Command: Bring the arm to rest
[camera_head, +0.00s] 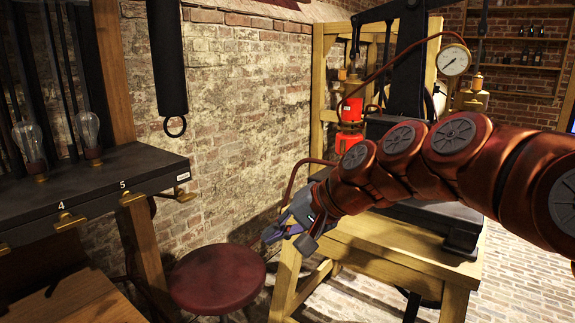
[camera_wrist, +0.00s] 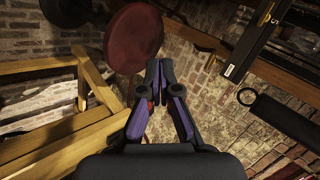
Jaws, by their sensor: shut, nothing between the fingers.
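My arm reaches in from the right in the head view, a row of red-brown joints with grey caps. My gripper (camera_head: 272,236) is at its end, in front of the brick wall, above and a little right of the red stool in the picture. In the wrist view my gripper (camera_wrist: 160,68) shows its two purple and black fingers with their tips together. Nothing is between them. The fingers appear clear of the furniture.
A round red stool (camera_head: 217,279) stands below. A wooden stand (camera_head: 400,258) bearing dark machinery and a gauge (camera_head: 453,60) is behind my arm. A black bench (camera_head: 92,185) with bulbs and brass clips is at left. A black bar (camera_head: 167,62) with a ring hangs nearby.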

